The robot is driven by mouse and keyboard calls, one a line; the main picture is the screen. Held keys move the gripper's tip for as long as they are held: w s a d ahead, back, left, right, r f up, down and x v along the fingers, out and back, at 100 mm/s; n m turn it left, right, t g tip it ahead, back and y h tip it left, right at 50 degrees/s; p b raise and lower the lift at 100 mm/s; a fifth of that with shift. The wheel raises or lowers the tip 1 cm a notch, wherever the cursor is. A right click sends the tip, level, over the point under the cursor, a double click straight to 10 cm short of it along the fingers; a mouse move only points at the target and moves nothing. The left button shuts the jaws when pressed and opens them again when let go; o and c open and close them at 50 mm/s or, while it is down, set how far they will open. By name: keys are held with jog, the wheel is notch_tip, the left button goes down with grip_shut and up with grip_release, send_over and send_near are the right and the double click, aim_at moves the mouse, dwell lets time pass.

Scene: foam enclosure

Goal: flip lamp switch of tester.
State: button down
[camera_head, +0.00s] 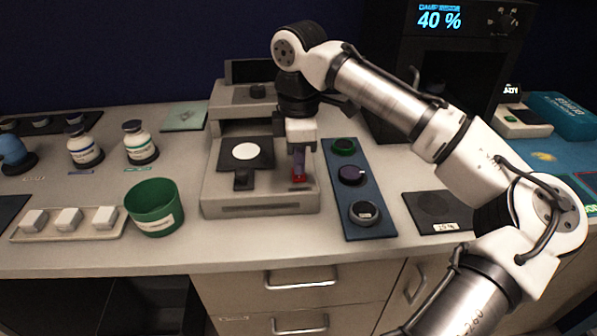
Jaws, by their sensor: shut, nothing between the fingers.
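The tester (225,192) is a light grey bench instrument standing at the middle of the counter, with a dark plate and a white disc (246,152) on it.
A blue tray (375,222) with several round dark pieces lies close right of the tester. A green cup (155,207) and a strip with white blocks (68,219) stand to the left. Bottles stand behind them. A black machine with a "40 %" display (440,20) stands at the back right.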

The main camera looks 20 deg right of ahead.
aim_at(299, 178)
jog(key=shift+f+b, duration=0.35)
jog(key=shift+f, duration=0.5)
jog(key=shift+r, duration=0.1)
dwell(0.3)
notch_tip(299, 178, up, 7)
jog(key=p, duration=0.7)
dwell(0.5)
